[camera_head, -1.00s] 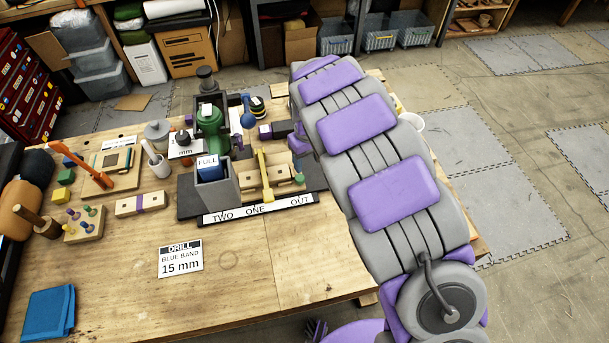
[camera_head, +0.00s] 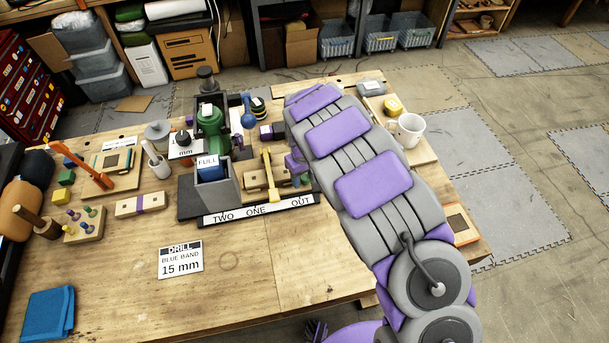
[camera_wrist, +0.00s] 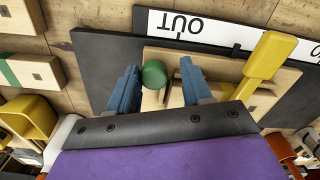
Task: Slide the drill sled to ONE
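The wooden drill sled (camera_head: 253,181) lies on a dark base (camera_head: 190,206) behind a white strip marked TWO, ONE, OUT (camera_head: 258,209). A yellow bar (camera_head: 267,172) crosses the sled, its near end between ONE and OUT. The yellow bar also shows in the wrist view (camera_wrist: 265,66). A green knob (camera_wrist: 154,74) is at the sled's OUT-side end. My gripper (camera_wrist: 158,82) is open, one blue finger on each side of the knob. The left finger is very close to it; a gap shows at the right finger. In the head view my arm partly hides the gripper.
A grey box labelled FULL (camera_head: 215,190) and a green drill (camera_head: 211,125) stand left of the sled. A card (camera_head: 181,259) reads blue band, 15 mm. A white mug (camera_head: 408,130) stands right of my arm.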

